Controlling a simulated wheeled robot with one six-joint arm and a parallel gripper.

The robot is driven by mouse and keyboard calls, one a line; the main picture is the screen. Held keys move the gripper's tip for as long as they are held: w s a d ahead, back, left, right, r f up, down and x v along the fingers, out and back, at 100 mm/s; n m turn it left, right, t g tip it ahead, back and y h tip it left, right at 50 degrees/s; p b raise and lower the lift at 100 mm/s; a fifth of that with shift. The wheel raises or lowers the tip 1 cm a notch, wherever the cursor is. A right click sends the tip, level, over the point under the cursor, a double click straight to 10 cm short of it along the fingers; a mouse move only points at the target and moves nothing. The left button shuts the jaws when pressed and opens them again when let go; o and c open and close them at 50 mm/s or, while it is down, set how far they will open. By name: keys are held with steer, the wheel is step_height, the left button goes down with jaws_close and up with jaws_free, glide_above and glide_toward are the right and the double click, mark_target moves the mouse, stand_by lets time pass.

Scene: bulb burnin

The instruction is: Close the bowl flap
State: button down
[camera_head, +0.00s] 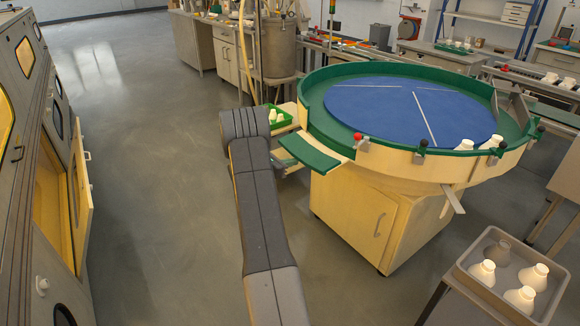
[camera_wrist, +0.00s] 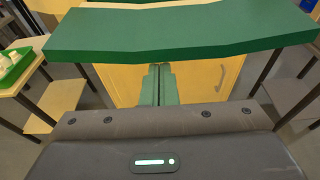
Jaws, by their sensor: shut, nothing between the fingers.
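The bowl is a large round feeder with a green wall (camera_head: 315,100) and a blue disc (camera_head: 385,105) inside, on a cream cabinet (camera_head: 365,215). Its green flap (camera_head: 308,153) sticks outward from the near left rim, lying about flat, so it stands open. In the wrist view the flap (camera_wrist: 180,32) spans the top of the picture. My gripper (camera_wrist: 160,70) is shut and empty, its green fingers side by side. The fingertips appear just below the flap's near edge; I cannot tell whether they touch it. In the head view my arm hides most of the gripper.
White bulb-like parts (camera_head: 493,142) sit on the bowl's right rim. A green tray (camera_head: 280,117) with white parts stands left of the bowl. A grey tray (camera_head: 470,277) of bulbs is at lower right. An open cabinet door (camera_head: 82,215) is at left. The floor between is clear.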

stand_by(0.3)
steer(key=shift+r+p, duration=0.45)
steer(key=shift+p, duration=0.2)
